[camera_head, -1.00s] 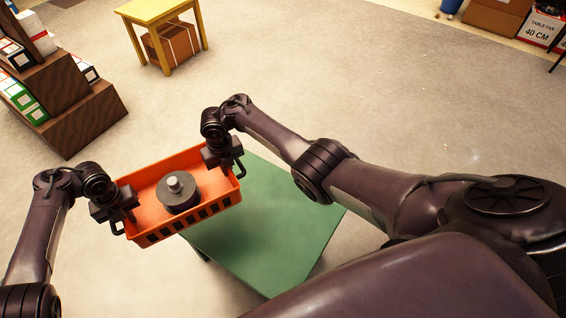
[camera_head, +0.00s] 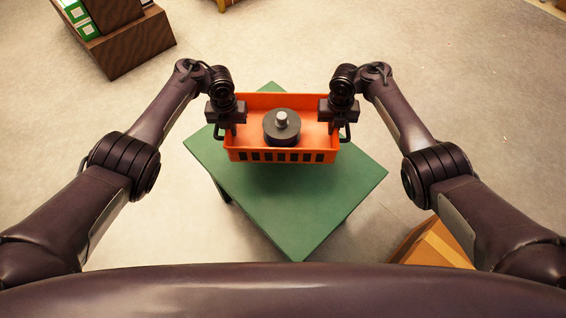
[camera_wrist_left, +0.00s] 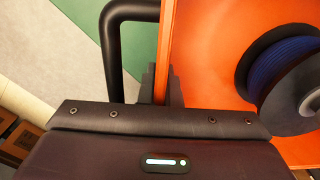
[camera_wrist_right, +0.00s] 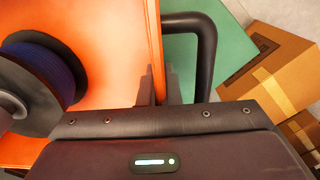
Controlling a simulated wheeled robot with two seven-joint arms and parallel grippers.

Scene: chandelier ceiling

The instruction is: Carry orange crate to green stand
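The orange crate (camera_head: 250,155) is over the far half of the green stand (camera_head: 290,205) in the head view; I cannot tell whether it touches the top. A dark spool (camera_head: 282,127) with a grey hub sits inside it. My left gripper (camera_head: 230,126) is shut on the crate's left wall; the crate wall (camera_wrist_left: 168,50) runs between its fingers in the left wrist view. My right gripper (camera_head: 334,126) is shut on the right wall; the right wrist view shows that wall (camera_wrist_right: 150,50) at the fingers. The spool's blue winding (camera_wrist_left: 290,65) shows in the left wrist view.
A cardboard box (camera_head: 432,245) is on the floor right of the stand and shows in the right wrist view (camera_wrist_right: 275,75). The floor beyond the stand is clear.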

